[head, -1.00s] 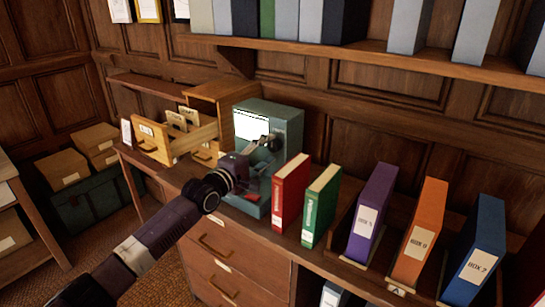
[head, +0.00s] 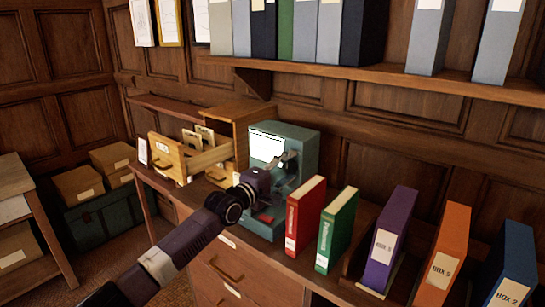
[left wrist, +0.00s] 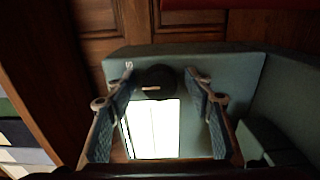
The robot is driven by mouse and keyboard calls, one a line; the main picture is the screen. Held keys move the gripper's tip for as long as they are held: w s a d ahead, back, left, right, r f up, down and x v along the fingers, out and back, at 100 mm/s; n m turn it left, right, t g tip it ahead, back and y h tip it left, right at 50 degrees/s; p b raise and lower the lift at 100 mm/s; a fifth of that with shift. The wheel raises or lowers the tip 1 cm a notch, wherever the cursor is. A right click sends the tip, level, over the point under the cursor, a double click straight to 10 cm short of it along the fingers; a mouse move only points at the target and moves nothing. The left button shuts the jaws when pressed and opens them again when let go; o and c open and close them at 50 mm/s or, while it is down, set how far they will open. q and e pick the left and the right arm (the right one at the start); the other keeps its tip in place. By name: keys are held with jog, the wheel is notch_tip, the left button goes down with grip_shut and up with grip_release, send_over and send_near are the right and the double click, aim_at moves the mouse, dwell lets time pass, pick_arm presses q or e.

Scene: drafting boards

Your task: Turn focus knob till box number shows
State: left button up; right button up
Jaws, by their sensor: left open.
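The teal viewer (head: 304,143) stands on the desk with a lit white screen (head: 266,148). In the left wrist view the screen (left wrist: 153,130) looks blank white, and no number can be read. A dark round focus knob (left wrist: 158,82) with a light mark sits at the edge of the screen on the viewer's teal face (left wrist: 228,68). My left gripper (head: 284,162) is in front of the viewer. In the left wrist view its two fingers (left wrist: 157,88) are spread on either side of the knob, apart from it. My right gripper is not in view.
A red binder (head: 304,215) and a green binder (head: 336,228) stand right beside the viewer. Purple (head: 389,236), orange (head: 446,246) and blue (head: 512,265) box binders stand farther right. An open card drawer (head: 188,160) is at left. A shelf (head: 340,71) hangs above.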

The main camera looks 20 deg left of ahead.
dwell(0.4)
pick_arm(q)
jog(key=m+b, duration=0.1)
jog(key=m, duration=0.2)
jog(key=shift+f, duration=0.1)
jog(key=shift+m, duration=0.9)
jog(key=c, duration=1.2)
jog(key=shift+o, duration=0.2)
